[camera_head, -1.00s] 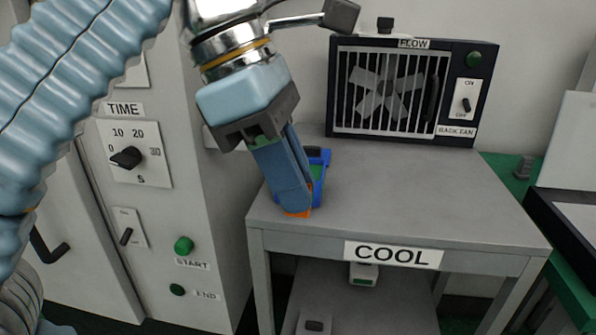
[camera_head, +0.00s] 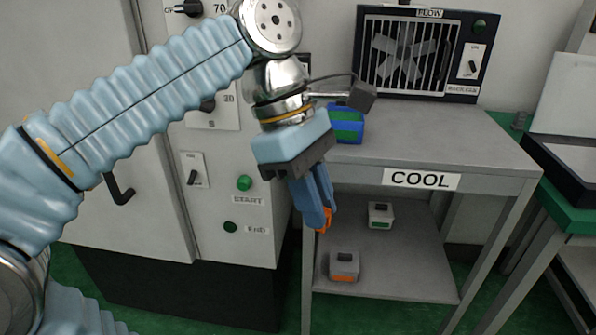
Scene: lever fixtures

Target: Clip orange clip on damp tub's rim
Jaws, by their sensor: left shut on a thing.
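My left gripper (camera_head: 322,222) points down in front of the COOL table's left front edge, below the level of its top. It is shut on the orange clip (camera_head: 326,218), which shows only partly between the blue fingers. A blue tub with a green band (camera_head: 347,124) stands on the table top behind my gripper, partly hidden. A light grey tub with a green mark (camera_head: 380,215) and a grey tub with an orange mark (camera_head: 343,266) stand on the lower shelf. No tub has a readable damp label. My right gripper is not in view.
The COOL table (camera_head: 450,150) has a mostly bare top, with a fan box (camera_head: 425,55) at its back. A tall grey cabinet (camera_head: 235,160) with knobs and buttons stands close at the left. A green bench (camera_head: 570,215) is at the right.

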